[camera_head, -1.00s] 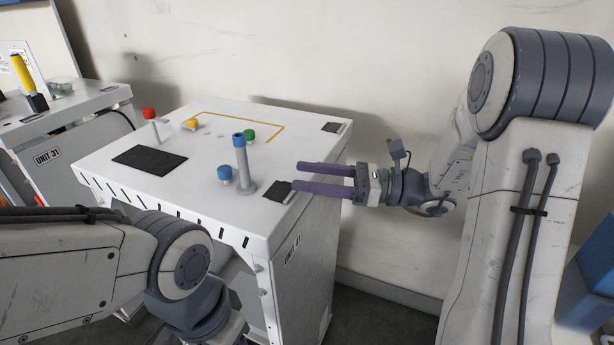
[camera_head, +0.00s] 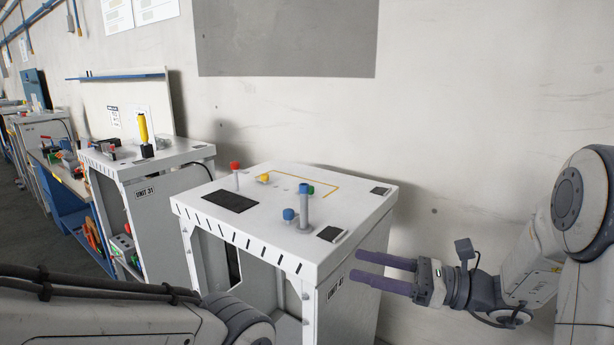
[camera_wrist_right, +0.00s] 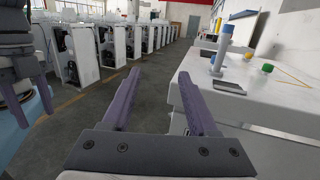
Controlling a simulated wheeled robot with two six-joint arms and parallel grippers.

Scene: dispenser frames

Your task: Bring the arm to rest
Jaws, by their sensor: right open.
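My right gripper (camera_head: 357,265) is open and empty, beside the right side of the white cabinet (camera_head: 262,222), below its top edge. In the right wrist view its two purple fingers (camera_wrist_right: 158,74) are apart with nothing between them, and the cabinet top (camera_wrist_right: 280,95) is to their right. My left arm (camera_head: 110,318) crosses the lower left of the head view, its gripper out of that frame. In the right wrist view my left gripper (camera_wrist_right: 34,116) shows at the left edge, its purple fingers apart.
On the cabinet stand a grey post (camera_head: 304,212), a blue knob (camera_head: 289,214), a red-topped peg (camera_head: 235,168) and a yellow knob (camera_head: 263,178). A second cabinet (camera_head: 118,160) holds a yellow-handled tool (camera_head: 143,130). Bare wall is behind; open floor (camera_wrist_right: 75,135) shows in the wrist view.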

